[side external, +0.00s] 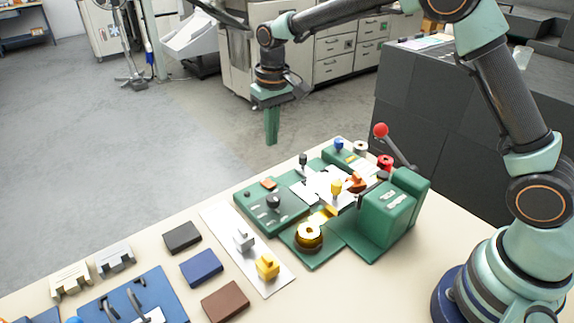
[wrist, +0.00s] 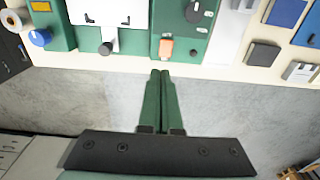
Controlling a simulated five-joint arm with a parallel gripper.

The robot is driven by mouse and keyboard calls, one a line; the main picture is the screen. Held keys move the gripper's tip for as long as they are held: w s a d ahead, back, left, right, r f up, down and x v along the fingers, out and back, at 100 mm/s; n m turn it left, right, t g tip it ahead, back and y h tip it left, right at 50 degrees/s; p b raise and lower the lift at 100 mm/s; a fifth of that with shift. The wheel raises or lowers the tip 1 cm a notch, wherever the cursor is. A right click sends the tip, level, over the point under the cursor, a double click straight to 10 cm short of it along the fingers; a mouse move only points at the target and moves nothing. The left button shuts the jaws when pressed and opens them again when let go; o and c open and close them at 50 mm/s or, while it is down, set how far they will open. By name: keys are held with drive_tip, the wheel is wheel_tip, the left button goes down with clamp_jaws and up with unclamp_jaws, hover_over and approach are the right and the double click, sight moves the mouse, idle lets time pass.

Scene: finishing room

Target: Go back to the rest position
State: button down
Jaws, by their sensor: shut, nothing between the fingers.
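My gripper (side external: 271,140) hangs with its green fingers pointing down, above and beyond the far edge of the table in the side view. The fingers are shut together with nothing between them. In the wrist view my gripper (wrist: 160,75) is also closed and empty, with its tips near the table's edge in the picture. My arm arches up from its base at the right side of the table.
A green machine (side external: 385,220) with a red-knobbed lever (side external: 381,130) stands on the table (side external: 440,240). A white plate (side external: 222,222), a brown block (side external: 225,301), a blue block (side external: 201,268) and a blue tray (side external: 100,303) lie left of it. Grey cabinets (side external: 420,110) stand behind.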

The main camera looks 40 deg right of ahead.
drive_tip(key=s+d+r+t, duration=0.2)
drive_tip(key=s+d+r, duration=0.3)
drive_tip(key=s+r, duration=0.4)
drive_tip(key=s+d+r+t, duration=0.1)
drive_tip(key=s+d+t, duration=0.2)
drive_tip(key=s, duration=0.9)
drive_tip(key=shift+s+d+r, duration=0.15)
drive_tip(key=shift+s+d, duration=0.1)
drive_tip(key=shift+s, duration=0.15)
